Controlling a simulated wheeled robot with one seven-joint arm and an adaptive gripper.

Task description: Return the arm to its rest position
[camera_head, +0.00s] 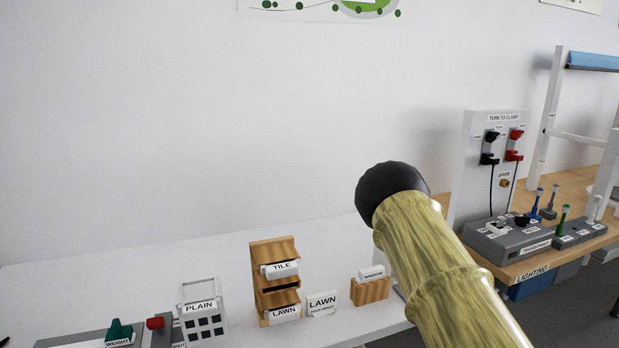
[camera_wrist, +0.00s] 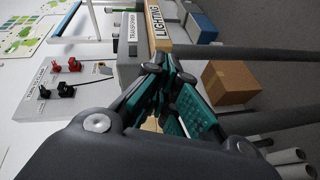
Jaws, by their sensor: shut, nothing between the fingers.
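My gripper (camera_wrist: 165,92) shows in the wrist view, its dark and teal fingers drawn together with nothing between them. It hangs in the air in front of the lighting bench edge, and its fingertips lie close to the "LIGHTING" label (camera_wrist: 158,28) in the picture. In the head view my arm (camera_head: 435,265), yellow-green with a black rounded end, rises from the bottom right in front of the white table. My gripper does not show in the head view.
The white table (camera_head: 130,270) bears a "TILE" and "LAWN" wooden rack (camera_head: 258,290), a "PLAIN" holder (camera_head: 200,325) and a small wooden block (camera_head: 370,292). At right stand the clamp panel (camera_head: 470,165) and transformer (camera_head: 505,240). A cardboard box (camera_wrist: 230,82) lies below the bench.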

